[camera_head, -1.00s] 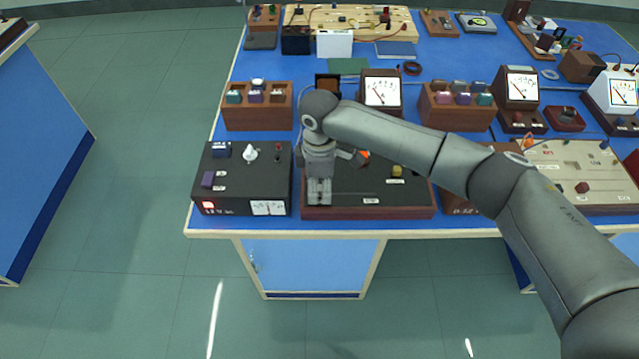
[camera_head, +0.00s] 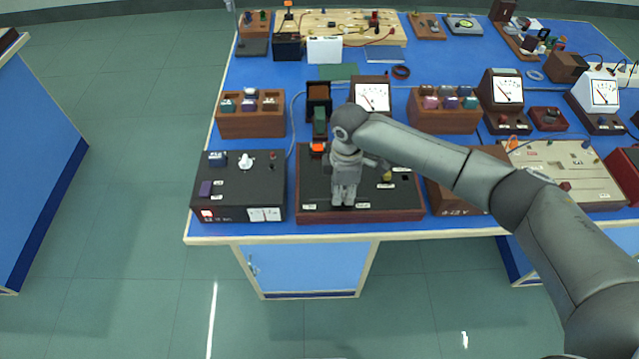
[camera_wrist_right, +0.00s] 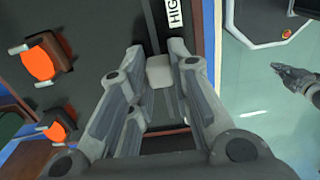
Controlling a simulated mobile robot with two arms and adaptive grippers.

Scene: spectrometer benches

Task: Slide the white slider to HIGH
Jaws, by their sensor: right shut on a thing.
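The white slider (camera_wrist_right: 160,71) sits in the black-topped board (camera_head: 310,184). In the right wrist view it lies between the fingers of my right gripper (camera_wrist_right: 157,85), which is shut on it. The HIGH label (camera_wrist_right: 173,13) is just ahead of the slider in that view. In the head view my right gripper (camera_head: 343,201) reaches down to the front part of the board and hides the slider. A white label (camera_head: 309,207) shows at the board's front left. My left gripper (camera_wrist_right: 291,77) shows at the right edge of the right wrist view, away from the board over the floor.
A black box with a white knob (camera_head: 245,161) stands left of the board. Orange terminals (camera_wrist_right: 40,63) rise from the board's far side. A meter (camera_head: 371,95) and wooden holders (camera_head: 251,124) stand behind. The bench's front edge (camera_head: 340,236) is close to the board.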

